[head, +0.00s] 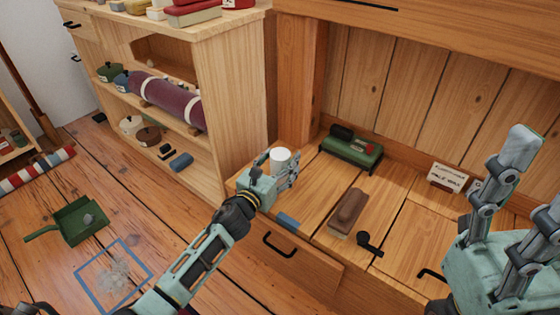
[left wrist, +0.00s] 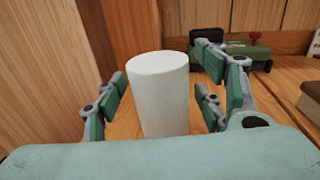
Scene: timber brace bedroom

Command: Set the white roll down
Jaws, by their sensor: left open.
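The white roll (head: 280,159) stands upright on the wooden bench top (head: 312,187), near its left end. In the left wrist view the roll (left wrist: 158,95) is between my left gripper's fingers, with gaps visible on both sides. My left gripper (head: 277,172) is open around it; in the left wrist view its fingers (left wrist: 162,98) are spread. The roll's lower end is hidden by the palm. My right gripper (head: 515,200) is at the right edge of the head view, raised with its fingers apart and nothing between them.
A green device (head: 352,152), a brown block (head: 348,212), a black knob-like item (head: 368,243) and a label card (head: 446,177) are on the bench. A shelf unit (head: 232,95) stands left of it. A green dustpan (head: 78,222) and a blue square outline (head: 113,274) are on the floor.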

